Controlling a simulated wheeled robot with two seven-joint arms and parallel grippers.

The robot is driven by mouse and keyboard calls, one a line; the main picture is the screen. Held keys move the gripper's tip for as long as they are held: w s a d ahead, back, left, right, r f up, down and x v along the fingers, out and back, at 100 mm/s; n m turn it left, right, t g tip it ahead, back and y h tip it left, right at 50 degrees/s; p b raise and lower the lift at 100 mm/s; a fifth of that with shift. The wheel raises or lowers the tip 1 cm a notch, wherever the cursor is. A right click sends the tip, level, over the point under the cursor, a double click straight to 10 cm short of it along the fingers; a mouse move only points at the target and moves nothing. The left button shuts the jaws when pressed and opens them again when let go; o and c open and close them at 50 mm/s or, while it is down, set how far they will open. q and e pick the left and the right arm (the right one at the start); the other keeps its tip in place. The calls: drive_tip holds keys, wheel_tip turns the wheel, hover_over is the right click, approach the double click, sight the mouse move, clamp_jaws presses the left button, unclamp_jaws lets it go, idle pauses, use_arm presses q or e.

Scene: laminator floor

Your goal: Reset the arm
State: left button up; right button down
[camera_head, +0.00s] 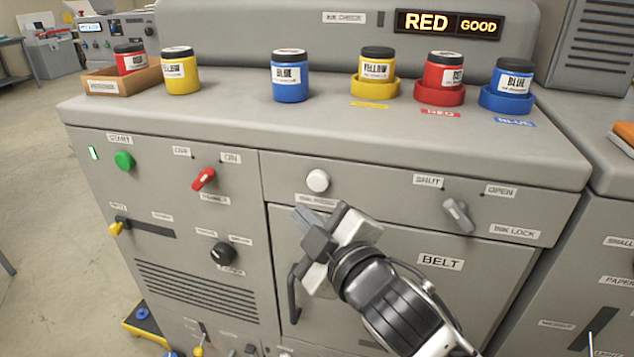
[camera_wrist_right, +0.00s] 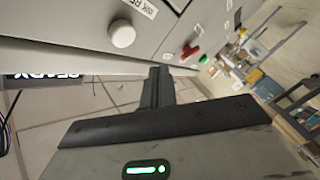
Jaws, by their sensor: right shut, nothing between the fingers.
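My right gripper (camera_head: 306,222) is in front of the grey machine's front panel, just below a white round button (camera_head: 317,181). Its fingers are together with nothing between them. In the right wrist view the shut fingers (camera_wrist_right: 158,88) point toward the machine's lower edge, and the white button (camera_wrist_right: 122,34) shows above them at the left. The fingers look apart from the button, though the exact gap to the panel is hard to tell. My left gripper does not show in either view.
Ink jars stand on the machine top, including a blue jar (camera_head: 290,76) and a yellow jar (camera_head: 179,70). The panel carries a green button (camera_head: 124,160), a red switch (camera_head: 204,179), a grey lock handle (camera_head: 458,215) and a dark door handle (camera_head: 294,294). Open floor (camera_head: 40,200) lies left.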

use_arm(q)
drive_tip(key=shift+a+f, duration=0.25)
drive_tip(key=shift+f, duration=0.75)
use_arm(e)
drive_tip(key=s+d+f+m+g+h, duration=0.1)
drive_tip(key=s+d+f+m, duration=0.3)
drive_tip(key=f, duration=0.4)
drive_tip(key=s+d+f+m+g+h, duration=0.2)
drive_tip(key=s+d+f+m, duration=0.2)
drive_tip(key=s+f, duration=0.3)
drive_tip(key=s+d+f+m+g+h, duration=0.1)
drive_tip(key=s+d+f+m, duration=0.4)
drive_tip(key=f, duration=0.6)
drive_tip(key=shift+s+d+g+h, duration=0.2)
drive_tip(key=shift+s+g+h, duration=0.1)
drive_tip(key=shift+s, duration=0.15)
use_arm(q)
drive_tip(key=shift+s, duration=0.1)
